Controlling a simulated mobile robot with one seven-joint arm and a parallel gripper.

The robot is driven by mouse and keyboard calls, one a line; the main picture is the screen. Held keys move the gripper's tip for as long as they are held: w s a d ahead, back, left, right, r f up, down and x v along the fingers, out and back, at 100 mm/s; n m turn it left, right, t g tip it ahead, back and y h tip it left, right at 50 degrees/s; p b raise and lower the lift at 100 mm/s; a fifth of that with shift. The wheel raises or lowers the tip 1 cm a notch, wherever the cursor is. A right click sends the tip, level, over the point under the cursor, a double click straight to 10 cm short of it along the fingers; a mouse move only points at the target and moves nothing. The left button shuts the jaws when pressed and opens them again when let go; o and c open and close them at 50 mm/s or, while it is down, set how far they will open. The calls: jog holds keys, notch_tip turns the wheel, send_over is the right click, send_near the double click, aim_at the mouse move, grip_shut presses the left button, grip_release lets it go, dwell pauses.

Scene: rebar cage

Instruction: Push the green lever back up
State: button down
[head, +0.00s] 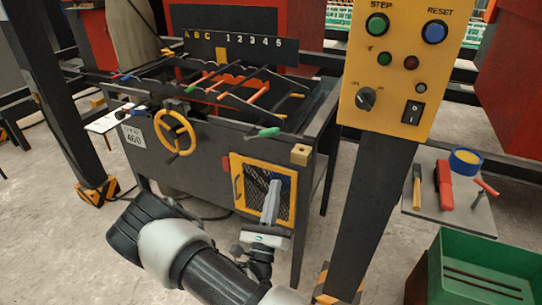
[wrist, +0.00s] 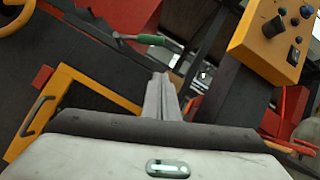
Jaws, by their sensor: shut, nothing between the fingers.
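The green lever (head: 267,133) sticks out from the front top edge of the dark machine in the head view, its green grip at the right end of a dark rod. It also shows in the wrist view as a green grip (wrist: 150,39), lying roughly level in that picture. My gripper (head: 274,184) is in front of the yellow-framed mesh door, below the lever and apart from it. In the wrist view my gripper's fingers (wrist: 163,76) are together, empty, and point up toward the area just below the green grip.
The yellow control panel (head: 403,70) on its dark post stands to the right. The yellow handwheel (head: 176,131) is at the left of the machine's front. A wooden block (head: 300,154) sits near the machine's right corner. A green crate (head: 484,275) is at lower right.

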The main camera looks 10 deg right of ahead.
jog(key=shift+w+a+f+n+t+y, duration=0.15)
jog(key=shift+a+f+n+t+y, duration=0.35)
jog(key=shift+f+n+y, duration=0.4)
jog(key=shift+a+r, duration=0.1)
jog(key=shift+r, duration=0.05)
jog(key=a+r+b+x, duration=0.1)
jog(key=x, duration=1.1)
jog(key=shift+a+r+b, duration=0.2)
jog(key=shift+r+b, duration=0.2)
jog(key=shift+r, duration=0.2)
jog(key=shift+r, duration=0.1)
jog(key=shift+r+n+y+p, duration=0.3)
jog(key=shift+n+y+p, duration=0.2)
jog(key=shift+p, duration=0.45)
